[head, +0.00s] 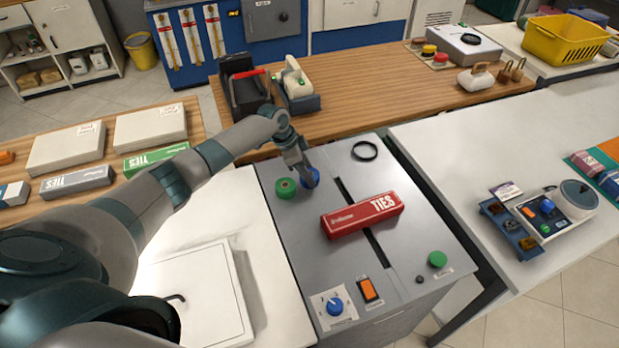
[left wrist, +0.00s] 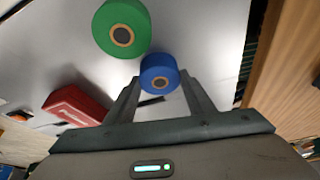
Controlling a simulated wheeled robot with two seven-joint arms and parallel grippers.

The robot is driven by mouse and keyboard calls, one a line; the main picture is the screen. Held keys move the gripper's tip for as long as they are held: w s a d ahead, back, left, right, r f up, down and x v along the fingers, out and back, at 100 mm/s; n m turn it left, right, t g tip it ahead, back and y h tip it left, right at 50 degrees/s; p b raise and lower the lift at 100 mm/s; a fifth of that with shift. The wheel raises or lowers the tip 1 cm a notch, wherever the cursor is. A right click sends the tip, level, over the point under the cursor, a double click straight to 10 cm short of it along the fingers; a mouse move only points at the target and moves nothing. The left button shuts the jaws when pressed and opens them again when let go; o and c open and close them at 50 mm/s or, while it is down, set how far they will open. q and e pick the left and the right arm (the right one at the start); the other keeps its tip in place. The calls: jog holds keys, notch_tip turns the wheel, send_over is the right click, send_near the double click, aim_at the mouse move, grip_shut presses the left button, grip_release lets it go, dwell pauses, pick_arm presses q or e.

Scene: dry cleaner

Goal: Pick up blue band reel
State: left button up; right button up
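The blue band reel (head: 310,178) is on the far left part of the grey machine top. It also shows in the left wrist view (left wrist: 160,73), with a tan core and dark centre hole. My left gripper (head: 303,172) is down at the reel and partly hides it in the head view. In the left wrist view its two fingers (left wrist: 160,79) are spread, one on each side of the blue reel near its edges. I cannot tell whether they touch it. My right gripper is not in view.
A green reel (head: 286,188) lies close beside the blue one. A red TIES box (head: 362,215) lies across the machine's dark slot. A black ring (head: 364,151) lies behind. A wooden counter (head: 400,100) borders the machine's far side.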

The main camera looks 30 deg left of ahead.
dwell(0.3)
pick_arm(q)
jog(key=shift+r, duration=0.2)
jog(key=shift+r+b, duration=0.55)
jog(key=shift+r, duration=0.1)
jog(key=shift+d+r+b, duration=0.2)
jog(key=shift+r+b, duration=0.35)
jog(key=shift+r, duration=0.7)
jog(key=s+d+r+b, duration=0.1)
jog(key=s+d+r, duration=0.1)
jog(key=d, duration=0.3)
jog(key=s+d+r+b, duration=0.2)
jog(key=d+r, duration=0.3)
jog(key=shift+s+d, duration=0.2)
jog(key=shift+s, duration=0.1)
